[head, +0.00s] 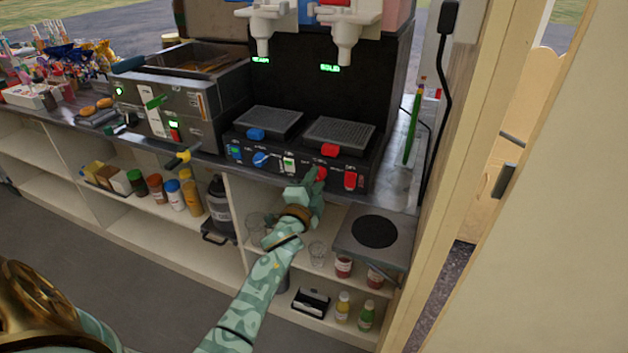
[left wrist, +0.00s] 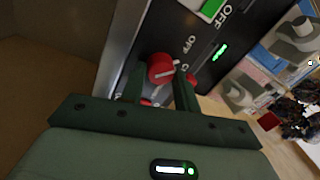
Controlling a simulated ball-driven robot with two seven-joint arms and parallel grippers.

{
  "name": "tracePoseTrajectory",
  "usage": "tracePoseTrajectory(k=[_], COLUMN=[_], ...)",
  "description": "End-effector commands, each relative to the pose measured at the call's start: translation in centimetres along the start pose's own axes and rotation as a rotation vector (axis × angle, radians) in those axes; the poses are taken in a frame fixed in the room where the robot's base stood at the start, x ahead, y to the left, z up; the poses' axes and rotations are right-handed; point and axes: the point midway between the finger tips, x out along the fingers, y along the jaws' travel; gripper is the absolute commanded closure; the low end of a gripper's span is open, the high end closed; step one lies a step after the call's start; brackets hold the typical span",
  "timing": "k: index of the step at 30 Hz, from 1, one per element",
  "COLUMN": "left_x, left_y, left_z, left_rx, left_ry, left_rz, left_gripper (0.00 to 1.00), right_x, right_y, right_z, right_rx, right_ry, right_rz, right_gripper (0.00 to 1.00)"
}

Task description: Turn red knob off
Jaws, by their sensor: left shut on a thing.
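The red knob (head: 321,173) is on the front panel of the dark slush machine (head: 236,172), right of the blue knob (head: 262,159). In the left wrist view the red knob (left wrist: 161,68) has a pale pointer line running roughly sideways, with an OFF label above and to the right. My left gripper (head: 314,179) reaches the panel from below. In the left wrist view its two dark green fingers (left wrist: 160,88) stand on either side of the knob, shut on it. In the head view the gripper hides part of the knob. My right gripper is not in view.
A red switch (head: 350,181) is right of the knob and a red tab (head: 330,150) is above it. A steel fryer unit (head: 170,110) stands to the left. A hotplate (head: 374,232) sits below right. Shelves with jars and bottles are below the counter.

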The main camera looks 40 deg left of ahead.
Motion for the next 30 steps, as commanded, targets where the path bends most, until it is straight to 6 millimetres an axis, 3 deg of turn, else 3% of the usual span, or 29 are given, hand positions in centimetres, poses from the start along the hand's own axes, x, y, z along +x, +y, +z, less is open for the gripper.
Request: tracePoseTrajectory(k=[12, 30], left_x=[0.0, -0.1], left_y=[0.0, 0.2], left_z=[0.0, 0.0], left_rx=[-0.247, -0.309], left_ry=[-0.031, -0.038], left_rz=[0.001, 0.002], left_gripper=[0.92, 0.92], right_x=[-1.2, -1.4], right_y=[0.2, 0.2], right_z=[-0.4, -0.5], right_rx=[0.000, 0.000], right_ry=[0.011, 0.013], right_rz=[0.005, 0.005], right_gripper=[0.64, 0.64])
